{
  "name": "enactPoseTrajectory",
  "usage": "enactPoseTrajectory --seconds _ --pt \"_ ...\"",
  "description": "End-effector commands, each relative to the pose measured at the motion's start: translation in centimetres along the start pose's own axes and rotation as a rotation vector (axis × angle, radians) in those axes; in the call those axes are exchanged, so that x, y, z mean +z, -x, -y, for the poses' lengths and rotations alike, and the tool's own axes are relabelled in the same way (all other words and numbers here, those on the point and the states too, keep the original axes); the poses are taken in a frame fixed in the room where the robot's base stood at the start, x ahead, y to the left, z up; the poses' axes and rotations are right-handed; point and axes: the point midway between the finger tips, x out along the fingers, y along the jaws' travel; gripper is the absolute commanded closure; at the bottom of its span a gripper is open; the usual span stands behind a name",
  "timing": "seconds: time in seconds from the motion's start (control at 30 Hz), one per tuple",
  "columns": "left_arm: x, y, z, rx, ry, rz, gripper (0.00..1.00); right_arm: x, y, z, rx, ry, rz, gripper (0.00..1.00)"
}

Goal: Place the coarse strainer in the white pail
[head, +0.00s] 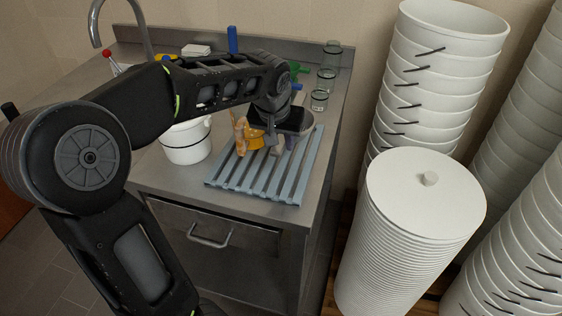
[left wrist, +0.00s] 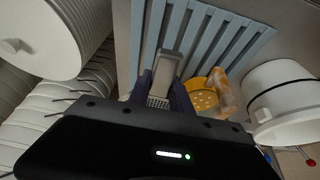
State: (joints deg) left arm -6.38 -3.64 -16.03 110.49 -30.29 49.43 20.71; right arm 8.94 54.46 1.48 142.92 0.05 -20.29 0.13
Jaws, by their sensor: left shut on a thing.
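The white pail (head: 187,142) stands upright on the steel counter, left of the slatted rack, with a dark band near its rim. It also shows at the right of the left wrist view (left wrist: 283,92). My left gripper (head: 281,145) is low over the blue-grey rack. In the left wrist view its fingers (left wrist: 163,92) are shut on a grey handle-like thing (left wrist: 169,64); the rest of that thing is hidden. A yellow-orange strainer with round holes (left wrist: 203,96) lies beside the gripper, towards the pail, with a tan, wood-like piece (left wrist: 224,92) against it. I cannot tell which is the coarse strainer.
The slatted rack (head: 228,178) lies near the counter's front right edge. Glass jars (head: 319,100) stand behind it. A faucet (head: 97,28) is at the back left. Tall stacks of white buckets (head: 440,70) and lids (head: 425,195) stand right of the counter.

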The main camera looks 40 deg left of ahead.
Motion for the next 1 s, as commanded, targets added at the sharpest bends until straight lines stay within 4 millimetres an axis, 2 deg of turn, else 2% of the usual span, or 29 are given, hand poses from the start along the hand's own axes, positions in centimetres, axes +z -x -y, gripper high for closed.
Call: enactPoseTrajectory --seconds 0.03,0.17,0.57,0.83,1.0 --pt "0.5 -1.0 0.0 -0.001 -0.002 0.003 1.0 0.0 0.1 0.0 0.0 0.0 0.0 0.64" --pt "1.1 -2.6 0.0 0.0 0.0 0.0 1.0 0.0 0.1 0.0 0.001 0.0 0.0 0.64" --pt "1.2 -3.1 -0.1 0.0 0.0 -0.001 1.0 0.0 0.1 0.0 0.001 0.0 0.001 0.64" --pt "2.7 -6.4 0.0 -0.001 -0.001 0.001 1.0 0.1 0.3 0.1 0.001 -0.001 0.001 0.64" --pt "2.9 -7.1 0.0 0.001 0.0 -0.001 1.0 0.1 0.3 0.1 0.001 -0.001 0.001 0.64"
